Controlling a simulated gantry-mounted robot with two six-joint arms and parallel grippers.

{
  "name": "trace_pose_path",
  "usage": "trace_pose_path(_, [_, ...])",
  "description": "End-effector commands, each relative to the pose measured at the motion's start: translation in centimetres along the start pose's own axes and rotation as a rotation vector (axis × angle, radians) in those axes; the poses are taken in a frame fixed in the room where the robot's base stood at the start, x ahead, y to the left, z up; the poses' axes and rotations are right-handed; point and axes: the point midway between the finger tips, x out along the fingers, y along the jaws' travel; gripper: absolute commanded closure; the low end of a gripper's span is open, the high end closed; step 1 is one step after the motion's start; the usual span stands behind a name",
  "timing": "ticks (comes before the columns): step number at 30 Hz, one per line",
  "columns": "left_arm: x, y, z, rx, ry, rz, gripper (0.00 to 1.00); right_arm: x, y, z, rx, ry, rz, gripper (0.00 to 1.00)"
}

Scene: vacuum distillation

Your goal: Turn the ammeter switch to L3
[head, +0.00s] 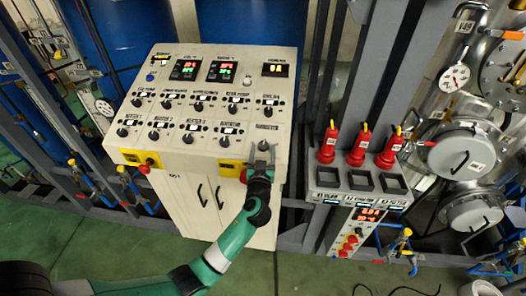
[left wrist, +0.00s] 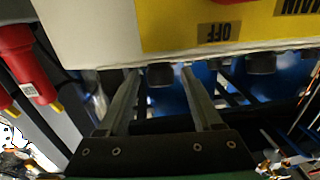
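The ammeter switch (head: 264,146) is the dark knob at the lower right of the white control panel (head: 170,72); its pointer position is too small to read. My left gripper (head: 262,154) is at this knob. In the left wrist view, my left gripper (left wrist: 162,72) is open, with one finger on each side of a dark knob (left wrist: 160,74). Small gaps seem to show between knob and fingers. My right gripper is not in view.
Other knobs, such as one (head: 228,129) just left, sit close by. Pipes and valves surround the cabinet.

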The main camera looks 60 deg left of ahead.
Motion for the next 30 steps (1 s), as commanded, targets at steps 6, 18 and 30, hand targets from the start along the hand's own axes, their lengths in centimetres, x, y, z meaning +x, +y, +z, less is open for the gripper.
trace_pose_path(6, [0.0,0.0,0.0,0.0,0.0,0.0,0.75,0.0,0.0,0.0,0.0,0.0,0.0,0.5])
trace_pose_path(18, [0.0,-0.1,0.0,0.005,-0.001,0.008,1.0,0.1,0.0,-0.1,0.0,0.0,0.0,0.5])
trace_pose_path(30, [0.1,-0.6,-0.4,0.074,-0.004,0.174,1.0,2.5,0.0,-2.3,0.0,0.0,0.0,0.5])
